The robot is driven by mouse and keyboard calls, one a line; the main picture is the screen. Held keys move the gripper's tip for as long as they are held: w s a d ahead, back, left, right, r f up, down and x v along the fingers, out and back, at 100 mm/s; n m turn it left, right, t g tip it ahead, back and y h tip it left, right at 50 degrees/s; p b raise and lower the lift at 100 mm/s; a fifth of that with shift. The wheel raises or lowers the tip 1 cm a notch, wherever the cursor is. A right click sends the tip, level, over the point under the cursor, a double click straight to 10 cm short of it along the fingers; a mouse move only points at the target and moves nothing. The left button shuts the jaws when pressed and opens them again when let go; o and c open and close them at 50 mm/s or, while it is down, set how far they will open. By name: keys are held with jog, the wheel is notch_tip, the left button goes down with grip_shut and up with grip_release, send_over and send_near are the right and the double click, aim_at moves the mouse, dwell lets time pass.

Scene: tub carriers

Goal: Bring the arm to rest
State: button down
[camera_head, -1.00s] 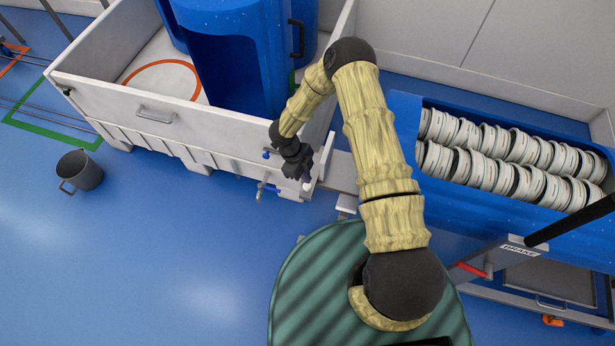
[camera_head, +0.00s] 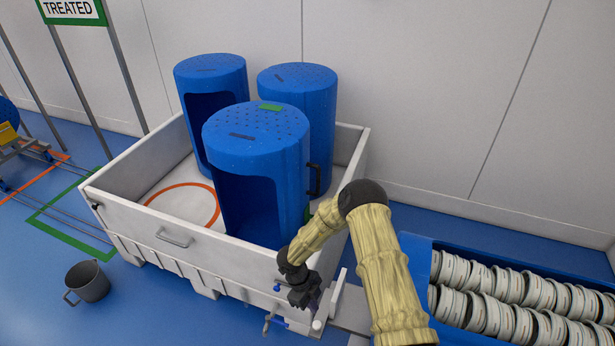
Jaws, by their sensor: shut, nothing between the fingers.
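My arm (camera_head: 385,270), pale tan with black joints, rises from the lower right and bends down to the left at its black elbow. My gripper (camera_head: 305,298) is black and small in the view. It is shut and empty, just outside the near right corner of the white bin, close to a small blue-ended fitting. I cannot tell whether it touches the bin or the fitting.
The white bin (camera_head: 150,222) holds several blue tubs (camera_head: 255,150); an orange ring (camera_head: 185,203) marks its floor. A blue trough (camera_head: 417,252) of white discs stands right. A TREATED sign (camera_head: 72,10) stands behind.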

jog(key=w+d+r+n+t+y+p, duration=0.1)
jog(key=w+r+n+t, duration=0.2)
jog(key=w+r, duration=0.35)
jog(key=w+d+r+n+t+p, duration=0.1)
jog(key=w+r+n+t+p, duration=0.15)
jog(key=r, duration=0.65)
notch_tip(320, 180, up, 13)
jog(key=d+n+t+y+p, duration=0.1)
jog(key=n+t+y, duration=0.15)
jog(key=n, duration=0.45)
jog(key=s+d+r+n+g+p, duration=0.1)
jog(key=s+d+r+n, duration=0.3)
jog(key=s, duration=0.6)
jog(key=s+d+r+n+g+p, duration=0.2)
jog(key=s+d+r+n+p, duration=0.1)
jog(key=s+r+n, duration=0.5)
jog(key=s+d+r, duration=0.1)
jog(key=s+r, duration=0.2)
jog(key=shift+d+r, duration=0.3)
jog(key=shift+d, duration=0.1)
